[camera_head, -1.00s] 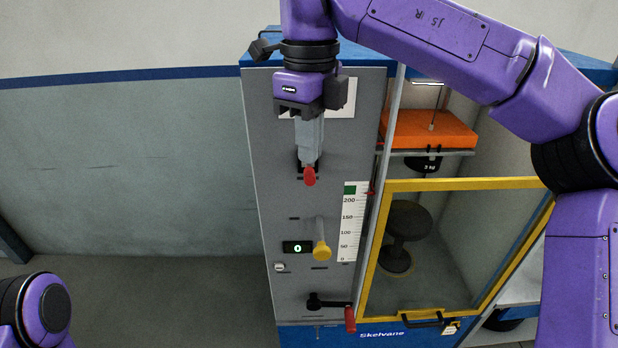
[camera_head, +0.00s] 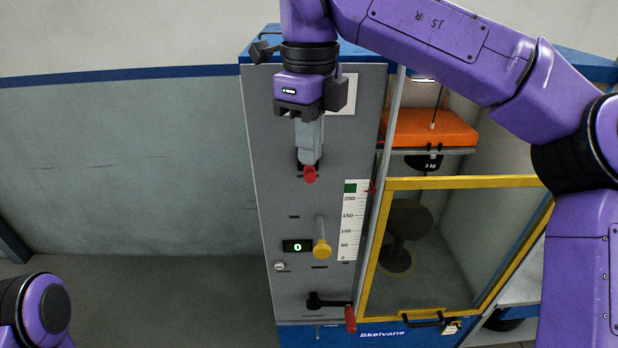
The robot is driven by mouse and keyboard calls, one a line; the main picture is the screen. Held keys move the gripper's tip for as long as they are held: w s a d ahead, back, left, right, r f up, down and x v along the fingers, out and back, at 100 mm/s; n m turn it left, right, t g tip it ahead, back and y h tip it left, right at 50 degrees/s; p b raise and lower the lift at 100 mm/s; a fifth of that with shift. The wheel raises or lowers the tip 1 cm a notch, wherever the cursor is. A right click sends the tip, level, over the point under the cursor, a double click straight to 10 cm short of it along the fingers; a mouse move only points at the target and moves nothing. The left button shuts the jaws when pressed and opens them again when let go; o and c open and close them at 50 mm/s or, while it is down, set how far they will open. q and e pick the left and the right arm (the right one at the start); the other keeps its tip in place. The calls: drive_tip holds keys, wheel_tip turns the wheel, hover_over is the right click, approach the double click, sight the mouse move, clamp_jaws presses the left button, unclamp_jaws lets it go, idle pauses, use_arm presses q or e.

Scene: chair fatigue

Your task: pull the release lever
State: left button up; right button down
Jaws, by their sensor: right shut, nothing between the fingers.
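The tall grey panel of the test machine (camera_head: 268,200) stands in the middle. A lever with a red tip (camera_head: 310,174) sticks out of its upper part, below my right gripper (camera_head: 309,158). My right gripper points down and is shut at the red-tipped lever, with nothing seen between its fingers. Its fingers hide most of the lever, and I cannot tell whether they touch it. A lever with a yellow knob (camera_head: 322,249) sits lower on the panel. A black crank with a red handle (camera_head: 350,319) is near the bottom. My left gripper is not in view.
A display (camera_head: 297,246) reads 0, beside a scale (camera_head: 349,220) marked to 200. To the right, a yellow-framed guard door (camera_head: 450,183) stands before a dark stool (camera_head: 408,220). An orange weight block (camera_head: 430,130) is above it. The floor at left is clear.

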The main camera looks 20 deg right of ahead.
sight(310, 167)
drive_tip(key=shift+f+b, duration=2.2)
drive_tip(key=shift+f, duration=0.8)
drive_tip(key=r+p, duration=0.3)
drive_tip(key=s+r+p, duration=0.1)
drive_tip(key=r+p, duration=0.1)
drive_tip(key=r, duration=0.1)
drive_tip(key=r+p, duration=0.3)
drive_tip(key=shift+s+a+r+p, duration=0.25)
drive_tip(key=shift+s+p, duration=0.05)
drive_tip(key=shift+s, duration=0.1)
drive_tip(key=shift+f, duration=0.1)
drive_tip(key=shift+f, duration=0.1)
